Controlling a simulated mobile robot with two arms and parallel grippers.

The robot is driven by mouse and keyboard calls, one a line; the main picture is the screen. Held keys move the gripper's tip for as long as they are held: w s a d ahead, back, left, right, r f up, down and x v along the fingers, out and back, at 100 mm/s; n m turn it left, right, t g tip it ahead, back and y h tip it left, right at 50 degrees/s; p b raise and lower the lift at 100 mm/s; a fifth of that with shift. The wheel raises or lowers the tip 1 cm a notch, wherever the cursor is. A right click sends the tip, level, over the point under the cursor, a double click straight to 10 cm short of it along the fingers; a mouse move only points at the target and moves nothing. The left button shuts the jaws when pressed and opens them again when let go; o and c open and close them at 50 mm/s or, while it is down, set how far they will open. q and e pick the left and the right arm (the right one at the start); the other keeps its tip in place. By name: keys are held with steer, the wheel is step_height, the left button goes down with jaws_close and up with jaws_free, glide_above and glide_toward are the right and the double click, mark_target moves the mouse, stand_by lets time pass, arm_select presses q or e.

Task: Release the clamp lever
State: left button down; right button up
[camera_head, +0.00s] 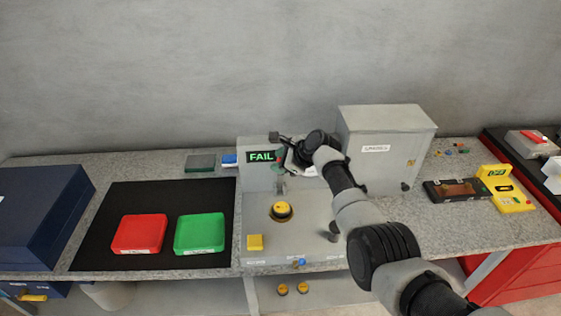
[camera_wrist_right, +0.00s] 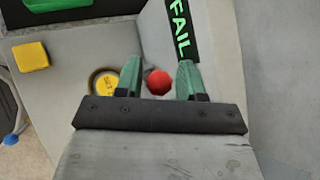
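The clamp lever shows as a red ball knob (camera_wrist_right: 158,82) in the right wrist view, beside the FAIL display (camera_wrist_right: 180,28). My right gripper (camera_wrist_right: 160,68) is open, with one green finger on each side of the knob. I see a gap between the knob and each finger. In the head view the right gripper (camera_head: 279,166) is at the grey test station (camera_head: 310,222), just right of and below the FAIL display (camera_head: 261,156). My arm hides part of the station there, and the lever's shaft is not clear. My left gripper is not in view.
A round yellow-topped part (camera_head: 282,209) sits on the station, with a yellow block (camera_head: 255,242) at its front left. A grey cabinet (camera_head: 388,150) stands close on the right. Red (camera_head: 139,234) and green (camera_head: 200,233) trays lie on a black mat to the left.

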steer(key=shift+o, duration=1.3)
steer(key=shift+s+d+r, duration=0.2)
steer(key=shift+d+r, duration=0.15)
steer(key=shift+r, duration=0.05)
steer(key=v, duration=0.9)
steer(key=shift+s+d, duration=0.2)
steer(key=shift+r, duration=0.15)
